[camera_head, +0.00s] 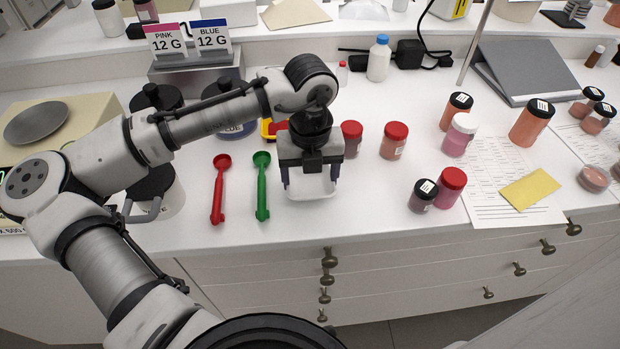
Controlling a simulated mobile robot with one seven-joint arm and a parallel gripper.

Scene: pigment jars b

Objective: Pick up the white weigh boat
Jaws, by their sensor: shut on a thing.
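The white weigh boat (312,187) is at the front of the white counter, directly under my gripper (310,180). My gripper points down and its dark fingers are shut on the boat, one at each side. The gripper body hides the boat's back part. I cannot tell whether the boat touches the counter or is just above it.
A green scoop (262,186) and a red scoop (219,190) lie to the left. Red-lidded jars (394,141) stand behind and right, with a dark-lidded jar (423,196) near the front edge. The counter (368,213) just right of my gripper is clear.

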